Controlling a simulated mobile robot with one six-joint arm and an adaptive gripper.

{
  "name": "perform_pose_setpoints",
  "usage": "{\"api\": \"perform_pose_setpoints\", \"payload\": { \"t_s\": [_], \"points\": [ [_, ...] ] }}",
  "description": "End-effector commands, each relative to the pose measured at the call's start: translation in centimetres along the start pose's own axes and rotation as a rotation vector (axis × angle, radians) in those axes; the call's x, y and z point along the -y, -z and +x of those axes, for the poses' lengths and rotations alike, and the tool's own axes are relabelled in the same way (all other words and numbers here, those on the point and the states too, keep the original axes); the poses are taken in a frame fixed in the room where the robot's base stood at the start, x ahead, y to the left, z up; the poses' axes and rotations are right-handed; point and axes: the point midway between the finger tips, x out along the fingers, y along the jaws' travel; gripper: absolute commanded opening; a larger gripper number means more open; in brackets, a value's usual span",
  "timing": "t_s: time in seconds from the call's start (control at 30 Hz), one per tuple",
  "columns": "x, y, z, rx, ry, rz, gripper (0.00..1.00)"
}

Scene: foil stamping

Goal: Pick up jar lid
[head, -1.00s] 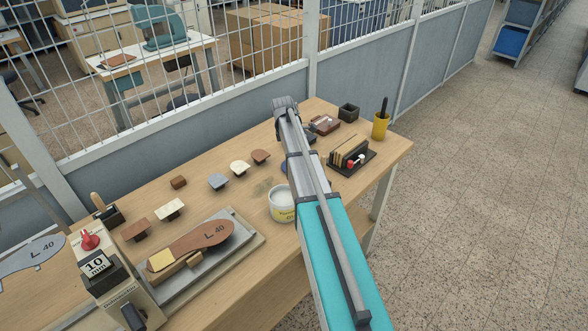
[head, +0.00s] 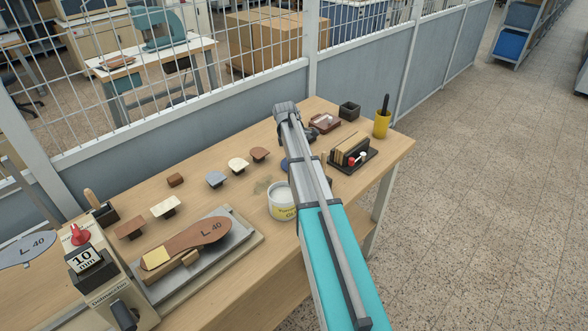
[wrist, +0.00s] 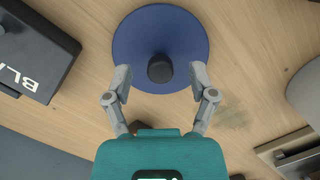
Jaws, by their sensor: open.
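The jar lid is a blue disc (wrist: 133,42) with a dark round knob at its centre, lying on the wooden table in the wrist view. In the head view only a small blue sliver of it (head: 284,163) shows beside my arm. My gripper (wrist: 160,78) is open and empty above the table, with a fingertip on either side of the knob, over the near part of the disc. Whether the fingers touch the disc cannot be told. A white jar with a yellow label (head: 282,203) stands left of my arm.
A black rack with brown pieces (head: 350,152), a yellow cup (head: 382,124) and a black box (head: 349,110) are right of my arm. Several small stamp-like pieces and a press with a sole (head: 200,236) are left. A mesh fence borders the table's back.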

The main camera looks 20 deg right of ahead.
Motion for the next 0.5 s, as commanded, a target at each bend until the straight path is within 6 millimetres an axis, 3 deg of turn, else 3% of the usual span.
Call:
{"api": "perform_pose_setpoints", "payload": {
  "t_s": [0.13, 0.5],
  "points": [
    [0.0, 0.03, 0.93, 0.0, 0.0, 0.0, 0.73],
    [0.01, 0.0, 0.97, 0.0, 0.0, 0.0, 0.73]
  ]
}}
